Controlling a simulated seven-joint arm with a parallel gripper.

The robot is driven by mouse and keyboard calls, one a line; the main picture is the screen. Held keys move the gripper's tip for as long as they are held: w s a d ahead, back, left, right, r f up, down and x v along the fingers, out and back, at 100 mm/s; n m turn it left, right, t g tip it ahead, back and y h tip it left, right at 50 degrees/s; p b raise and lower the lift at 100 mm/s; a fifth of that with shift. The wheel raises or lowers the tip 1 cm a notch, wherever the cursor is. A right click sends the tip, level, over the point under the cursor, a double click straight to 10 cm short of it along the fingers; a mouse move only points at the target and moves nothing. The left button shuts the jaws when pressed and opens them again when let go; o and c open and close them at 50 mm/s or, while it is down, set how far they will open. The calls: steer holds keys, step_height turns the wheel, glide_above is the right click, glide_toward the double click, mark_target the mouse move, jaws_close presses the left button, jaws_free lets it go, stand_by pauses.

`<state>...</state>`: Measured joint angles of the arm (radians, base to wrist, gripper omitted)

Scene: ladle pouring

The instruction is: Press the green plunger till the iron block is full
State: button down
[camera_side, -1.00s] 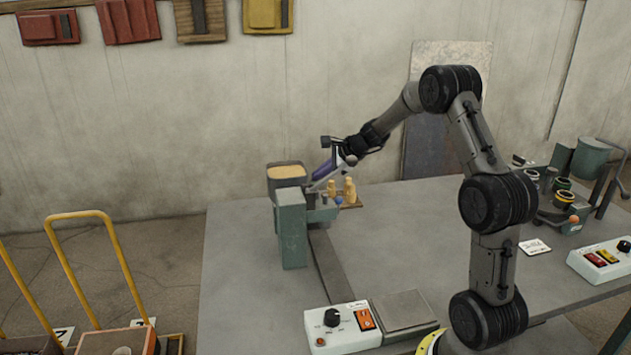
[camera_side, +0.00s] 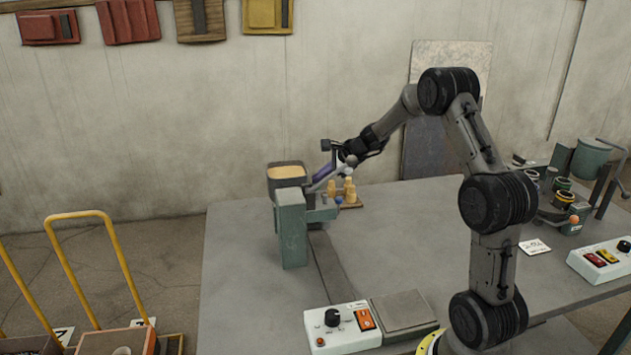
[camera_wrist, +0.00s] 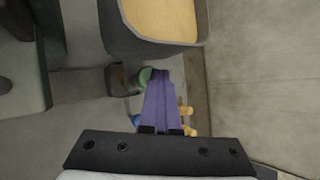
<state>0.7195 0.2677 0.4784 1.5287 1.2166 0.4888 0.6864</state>
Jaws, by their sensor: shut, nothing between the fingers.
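The green plunger (camera_wrist: 146,76) shows as a small round green knob in the wrist view. It sticks out of a dark bracket beside the sand-filled bin (camera_wrist: 160,22). My gripper (camera_wrist: 160,84) is shut and empty, and its purple fingertips are right at the knob; I cannot tell whether they touch it. In the side view my gripper (camera_side: 314,184) is beside the grey-green machine (camera_side: 291,230), and the plunger is hidden or too small to tell. The bin, holding tan sand, also shows there behind the machine (camera_side: 287,170). I cannot make out the iron block.
Several tan wooden pegs (camera_side: 348,187) stand on a small board close to my gripper. A white control box (camera_side: 342,325) with a black knob sits at the table's front. Another control box (camera_side: 604,260) and a green drum (camera_side: 590,158) stand at the right. The table's middle is clear.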

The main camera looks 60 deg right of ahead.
steer(key=shift+f, duration=0.1)
steer(key=shift+r, duration=1.4)
steer(key=shift+r, duration=2.55)
step_height(320, 180, up, 4)
steer(key=shift+f, duration=0.1)
stand_by(0.4)
steer(key=shift+f, duration=4.4)
